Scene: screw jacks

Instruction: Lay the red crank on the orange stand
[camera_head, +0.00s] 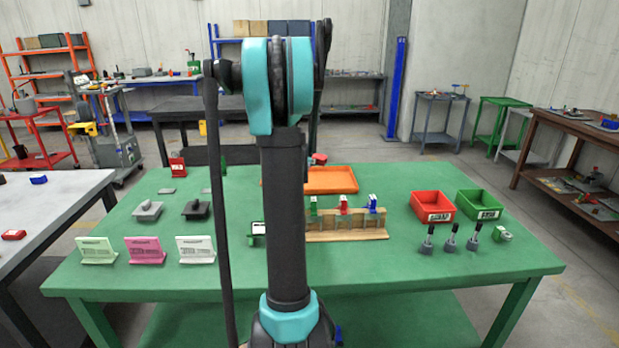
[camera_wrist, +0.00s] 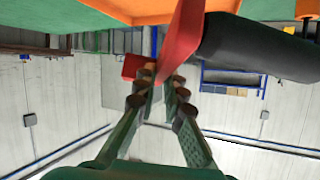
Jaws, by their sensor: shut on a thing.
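The red crank (camera_wrist: 182,38) is held in my gripper (camera_wrist: 159,80). In the wrist view its red flat arm rises from between the fingertips, and a thick black grip (camera_wrist: 255,45) sticks out to the right. A red block-like end (camera_wrist: 138,66) shows by the left fingertip. In the head view my arm hides the gripper; a small red piece (camera_head: 319,158) beside the arm may be part of the crank. A flat orange tray-like piece (camera_head: 335,180) lies behind the arm; I cannot tell whether this is the orange stand. Orange (camera_wrist: 165,14) also shows above the crank in the wrist view.
A wooden rack (camera_head: 345,226) with green, red and blue pieces stands front of the orange piece. Red (camera_head: 432,202) and green (camera_head: 480,202) bins stand right, with several grey-black tools before them. Upright cards (camera_head: 145,250) and grey blocks stand left. The table's front right is clear.

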